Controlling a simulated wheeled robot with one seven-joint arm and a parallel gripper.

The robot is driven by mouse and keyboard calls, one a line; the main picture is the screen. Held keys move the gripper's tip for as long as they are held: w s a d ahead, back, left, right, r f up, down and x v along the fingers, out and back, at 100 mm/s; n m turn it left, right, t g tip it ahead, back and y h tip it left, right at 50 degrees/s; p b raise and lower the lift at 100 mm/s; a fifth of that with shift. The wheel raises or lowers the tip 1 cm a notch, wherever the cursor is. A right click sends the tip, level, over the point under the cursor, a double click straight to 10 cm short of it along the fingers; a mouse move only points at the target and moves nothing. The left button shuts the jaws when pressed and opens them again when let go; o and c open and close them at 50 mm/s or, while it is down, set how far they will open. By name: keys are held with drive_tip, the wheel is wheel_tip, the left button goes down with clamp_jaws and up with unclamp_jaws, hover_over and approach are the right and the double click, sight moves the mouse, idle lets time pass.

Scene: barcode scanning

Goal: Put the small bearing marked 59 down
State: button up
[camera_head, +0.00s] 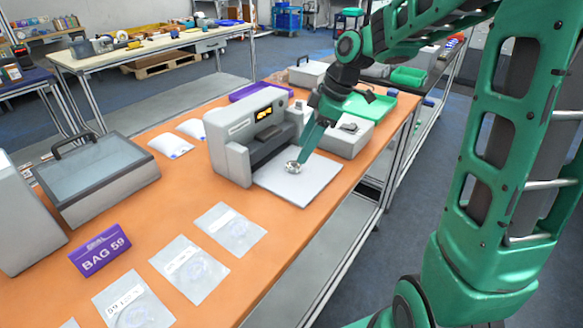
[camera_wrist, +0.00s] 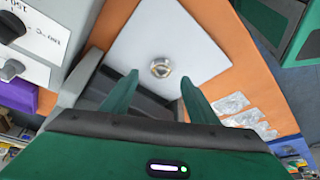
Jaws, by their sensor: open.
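A small metal bearing (camera_head: 293,167) lies on the white plate (camera_head: 310,190) in front of the grey machine (camera_head: 243,135). In the wrist view the bearing (camera_wrist: 161,68) is a silver ring with a brassy tint, on the bare white plate (camera_wrist: 190,40). My gripper (camera_wrist: 158,82) is open, its two green fingers apart on either side below the bearing in the picture, not closed on it. In the head view my gripper (camera_head: 306,145) is just above the bearing and partly hides it. The marking 59 on the bearing is too small to read.
A grey case (camera_head: 98,180) stands at left. A green tray (camera_head: 370,105) is behind my gripper. The table's right edge is close to the plate.

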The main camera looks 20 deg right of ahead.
sight(294, 167)
drive_tip(key=x, duration=0.5)
drive_tip(key=shift+s, duration=0.15)
drive_tip(key=c, duration=1.3)
drive_tip(key=shift+o, duration=0.2)
